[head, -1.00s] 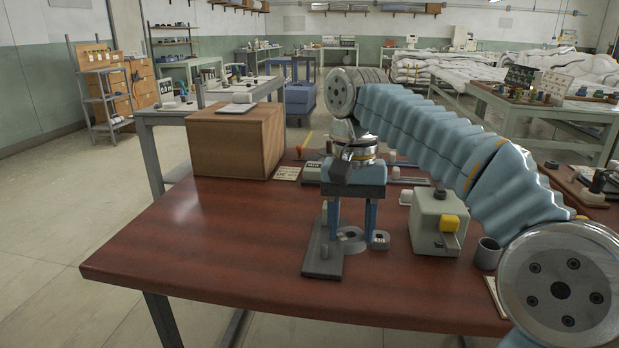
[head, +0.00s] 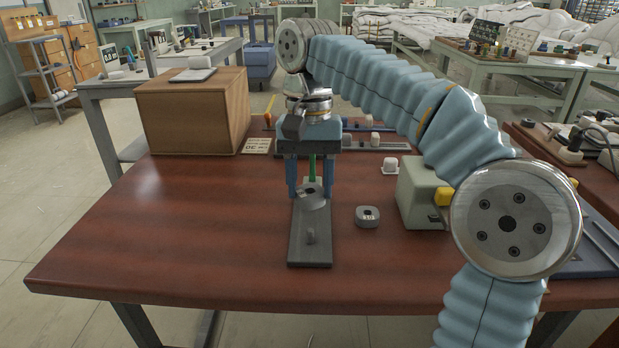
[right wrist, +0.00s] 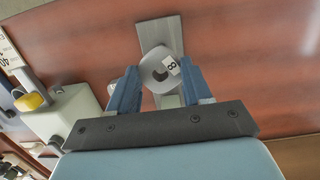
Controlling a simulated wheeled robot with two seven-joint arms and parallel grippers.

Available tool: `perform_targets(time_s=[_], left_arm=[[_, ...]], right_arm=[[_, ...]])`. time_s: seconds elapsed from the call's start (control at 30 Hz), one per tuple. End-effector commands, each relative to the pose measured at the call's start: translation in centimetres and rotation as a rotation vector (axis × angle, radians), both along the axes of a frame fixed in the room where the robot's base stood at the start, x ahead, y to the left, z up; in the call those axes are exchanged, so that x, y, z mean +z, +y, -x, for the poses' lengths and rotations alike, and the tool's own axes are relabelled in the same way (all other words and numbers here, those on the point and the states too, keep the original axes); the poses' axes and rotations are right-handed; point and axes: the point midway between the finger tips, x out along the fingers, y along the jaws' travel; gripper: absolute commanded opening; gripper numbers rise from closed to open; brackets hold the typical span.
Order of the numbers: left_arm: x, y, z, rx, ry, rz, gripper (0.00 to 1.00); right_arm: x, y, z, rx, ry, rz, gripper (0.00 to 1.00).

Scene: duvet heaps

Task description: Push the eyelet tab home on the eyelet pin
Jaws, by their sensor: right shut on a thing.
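My right gripper (head: 311,190) points down over a grey base plate (head: 309,252), its two blue fingers shut on a grey ring-shaped eyelet tab (head: 314,202). In the right wrist view the tab (right wrist: 152,81) sits between the fingertips, with a dark hole and a white label reading 8. A slim green upright (head: 312,165), perhaps the eyelet pin, shows between the fingers above the tab. I cannot tell whether it passes through the hole. My left gripper is out of view.
A second grey tab (head: 367,217) lies on the table right of the plate. A grey-green box with a yellow part (head: 414,195) stands farther right. A brown box (head: 193,115) stands at the back left. The front left of the table (head: 170,240) is clear.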

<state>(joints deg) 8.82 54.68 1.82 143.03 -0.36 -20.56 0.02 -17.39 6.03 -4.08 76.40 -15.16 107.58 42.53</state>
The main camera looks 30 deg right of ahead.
Motion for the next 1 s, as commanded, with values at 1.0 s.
perform_targets(time_s=[1.0], left_arm=[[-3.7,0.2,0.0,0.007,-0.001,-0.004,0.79]], right_arm=[[-5.1,0.0,0.0,-0.001,0.0,0.0,0.2]])
